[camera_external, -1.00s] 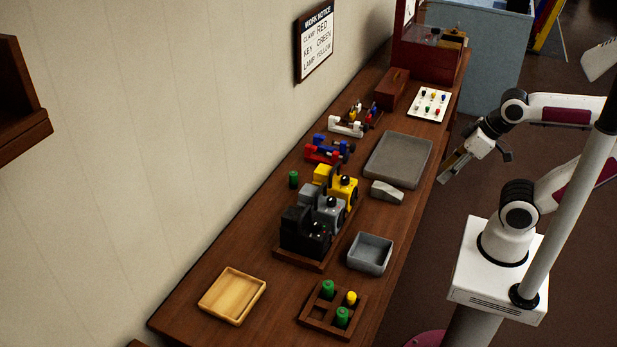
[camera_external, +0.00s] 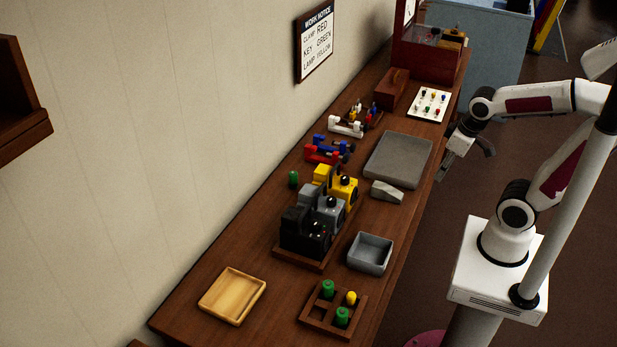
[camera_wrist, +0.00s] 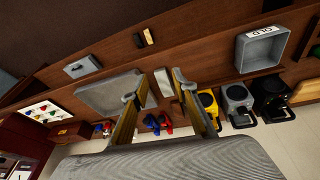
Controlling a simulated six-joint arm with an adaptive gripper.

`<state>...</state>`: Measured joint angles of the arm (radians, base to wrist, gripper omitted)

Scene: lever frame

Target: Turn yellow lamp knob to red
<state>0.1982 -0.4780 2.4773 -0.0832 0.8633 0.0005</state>
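The yellow lamp (camera_external: 346,190) stands at the far end of a row with a grey and a black lamp. It has a dark round part on top; which part is its knob is too small to tell. In the wrist view the yellow lamp (camera_wrist: 207,100) shows just right of my right finger, partly hidden by it. My gripper (camera_external: 443,176) is at the table's right edge, right of the lamp and apart from it. In the wrist view my gripper (camera_wrist: 160,84) has its two fingers spread, with nothing held between them.
A grey tray (camera_external: 425,161) and a light wedge-shaped block (camera_external: 386,192) lie between my gripper and the lamps. A grey bin (camera_external: 370,253) is in front of the black lamp. A wall sign (camera_external: 317,40) reads "LAMP YELLOW". Red and blue clamps (camera_external: 325,152) stand behind.

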